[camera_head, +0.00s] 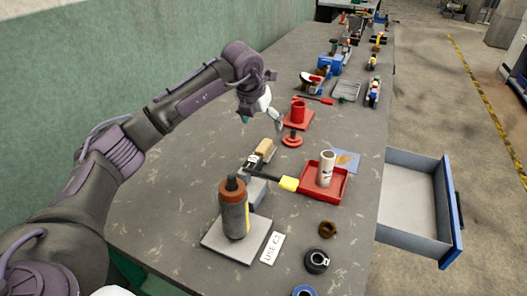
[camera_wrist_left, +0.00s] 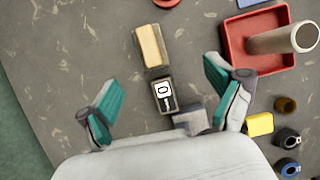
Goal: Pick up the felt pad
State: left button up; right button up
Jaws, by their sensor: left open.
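A tan, oblong block (camera_head: 265,147), which looks like the felt pad, lies on the grey table left of the red tray. It also shows at the top of the left wrist view (camera_wrist_left: 152,47). A dark block with a white label (camera_wrist_left: 163,95) lies next to it, on the near side. My left gripper (camera_head: 262,119) is above the table beyond the tan block in the head view. In the left wrist view its teal fingers (camera_wrist_left: 165,95) are spread wide and empty, with the labelled block between them and the tan block ahead. My right gripper is out of view.
A red tray (camera_head: 342,189) holds a white cylinder (camera_head: 327,169). A yellow-ended tool (camera_head: 289,184) reaches its edge. A brown-capped bottle (camera_head: 234,211) stands on a grey plate nearer. A red disc piece (camera_head: 292,139) lies beyond. The table's left side is clear.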

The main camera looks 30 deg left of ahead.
aim_at(264, 145)
pick_arm(q)
jog(key=f, duration=0.1)
jog(key=w+a+f, duration=0.1)
jog(key=w+f, duration=0.1)
jog(key=shift+w+a+y, duration=0.1)
jog(key=shift+a+y, duration=0.2)
jog(key=p+x, duration=0.1)
jog(key=x, duration=0.4)
jog(key=shift+d+f, duration=0.15)
jog(key=shift+f, duration=0.3)
jog(key=shift+f+p, duration=0.3)
jog(key=shift+f, duration=0.25)
jog(key=x, duration=0.4)
jog(key=shift+a+f+p, duration=0.15)
jog(key=shift+a+p, duration=0.15)
jog(key=shift+p, duration=0.05)
jog(key=shift+c, duration=0.4)
jog(key=c, duration=1.2)
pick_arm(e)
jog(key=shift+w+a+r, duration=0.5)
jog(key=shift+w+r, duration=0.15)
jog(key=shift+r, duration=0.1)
